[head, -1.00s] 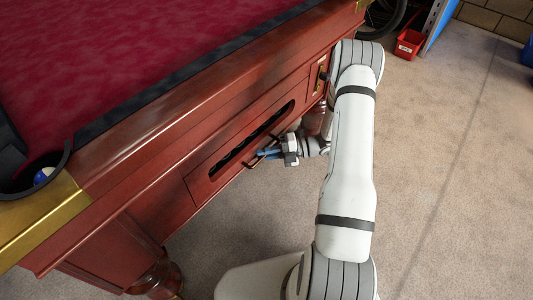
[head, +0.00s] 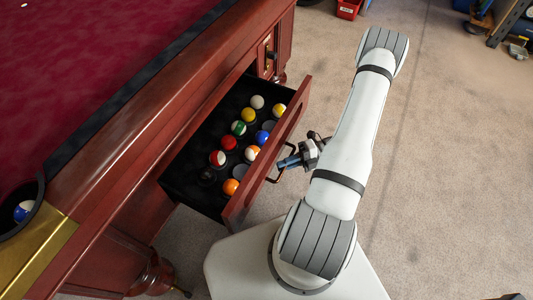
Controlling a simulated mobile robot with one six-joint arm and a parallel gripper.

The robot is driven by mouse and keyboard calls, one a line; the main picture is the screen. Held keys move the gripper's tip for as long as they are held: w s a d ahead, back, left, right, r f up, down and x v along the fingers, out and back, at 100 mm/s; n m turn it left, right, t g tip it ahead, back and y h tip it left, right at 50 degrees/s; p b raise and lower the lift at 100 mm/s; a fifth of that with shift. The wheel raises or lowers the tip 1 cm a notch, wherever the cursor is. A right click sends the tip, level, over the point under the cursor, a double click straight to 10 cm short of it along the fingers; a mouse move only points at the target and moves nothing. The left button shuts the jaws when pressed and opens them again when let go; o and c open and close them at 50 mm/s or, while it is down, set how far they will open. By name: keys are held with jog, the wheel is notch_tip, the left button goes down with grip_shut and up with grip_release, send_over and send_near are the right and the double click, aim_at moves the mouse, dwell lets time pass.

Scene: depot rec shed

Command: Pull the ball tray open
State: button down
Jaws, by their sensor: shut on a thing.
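The ball tray (head: 262,172) is a wooden drawer in the side of the pool table (head: 140,130). It stands well out from the table, and its dark inside shows several pool balls (head: 239,128) sitting in rows. A dark handle (head: 271,179) is on the tray's outer front. My gripper (head: 282,163) is at the handle from the right, with its blue fingers shut on it. The exact contact of the fingertips is small in the picture.
A ball (head: 23,210) sits in the corner pocket at the left. A red bin (head: 348,9) stands on the floor at the back. Shelving (head: 509,20) is at the top right. The carpet (head: 440,170) to the right is clear.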

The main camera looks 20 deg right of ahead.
jog(key=shift+s+d, duration=0.8)
jog(key=shift+s, duration=0.2)
jog(key=shift+s+d, duration=0.8)
jog(key=shift+s, duration=0.15)
jog(key=c, duration=1.5)
grip_release()
jog(key=d+r+p, duration=0.1)
jog(key=d, duration=0.6)
jog(key=shift+s+d, duration=0.25)
jog(key=shift+d, duration=0.1)
